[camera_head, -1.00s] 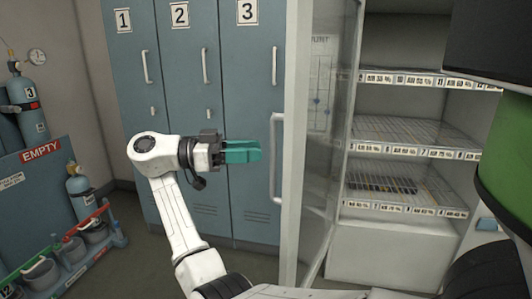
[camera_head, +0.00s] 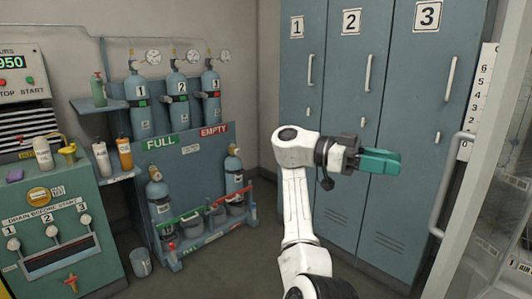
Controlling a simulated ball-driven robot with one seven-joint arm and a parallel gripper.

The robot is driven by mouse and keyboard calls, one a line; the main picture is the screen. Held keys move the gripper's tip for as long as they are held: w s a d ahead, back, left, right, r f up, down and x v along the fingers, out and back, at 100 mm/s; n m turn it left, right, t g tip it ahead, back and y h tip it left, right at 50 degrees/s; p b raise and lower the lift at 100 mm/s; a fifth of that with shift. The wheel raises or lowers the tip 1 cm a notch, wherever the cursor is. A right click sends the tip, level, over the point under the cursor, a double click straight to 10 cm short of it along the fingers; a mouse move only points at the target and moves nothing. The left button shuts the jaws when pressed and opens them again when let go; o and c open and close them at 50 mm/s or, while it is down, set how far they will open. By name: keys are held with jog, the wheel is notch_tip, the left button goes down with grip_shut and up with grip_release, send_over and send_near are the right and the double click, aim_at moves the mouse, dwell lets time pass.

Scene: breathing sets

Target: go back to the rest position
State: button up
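My gripper (camera_head: 396,163) has teal fingers and is held up in front of the blue lockers (camera_head: 345,200), right of the middle of the view. It points to the right. My white arm rises to it from the bottom of the picture. The fingers lie close together and are seen from the side, so any gap between them cannot be made out. No object shows at the fingertips.
A glass door with a long handle (camera_head: 449,190) stands at the right edge. On the left are a rack (camera_head: 208,165) with several gas cylinders, a green control cabinet (camera_head: 62,240) and a bucket (camera_head: 141,262). Floor between rack and lockers looks clear.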

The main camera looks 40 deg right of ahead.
jog(key=s+f+n+t+h, duration=0.1)
jog(key=s+f+n+t, duration=0.2)
jog(key=f, duration=0.5)
jog(key=s+f+n+t+h, duration=0.1)
jog(key=f+n+t, duration=0.2)
jog(key=f+n, duration=0.4)
jog(key=s+f+n+t+h, duration=0.1)
jog(key=s+f+n+t, duration=0.15)
jog(key=f, duration=0.75)
jog(key=s+a+f+n+t+y, duration=0.1)
jog(key=a+f+n+t, duration=0.25)
jog(key=f, duration=0.25)
jog(key=s+a+f+n+t+y, duration=0.1)
jog(key=s+a+f+n+t, duration=0.1)
jog(key=f+n, duration=0.4)
jog(key=s+a+f+n+t+y, duration=0.2)
jog(key=s+a+f+n+y, duration=0.25)
jog(key=a, duration=0.45)
jog(key=s+a+f+n+t+y, duration=0.25)
jog(key=a+f+n, duration=0.25)
jog(key=a, duration=0.5)
notch_tip(320, 180, up, 17)
jog(key=p, duration=1.7)
jog(key=shift+s+d+g+y, duration=0.2)
jog(key=shift+s+g+y, duration=0.1)
jog(key=shift+g, duration=0.15)
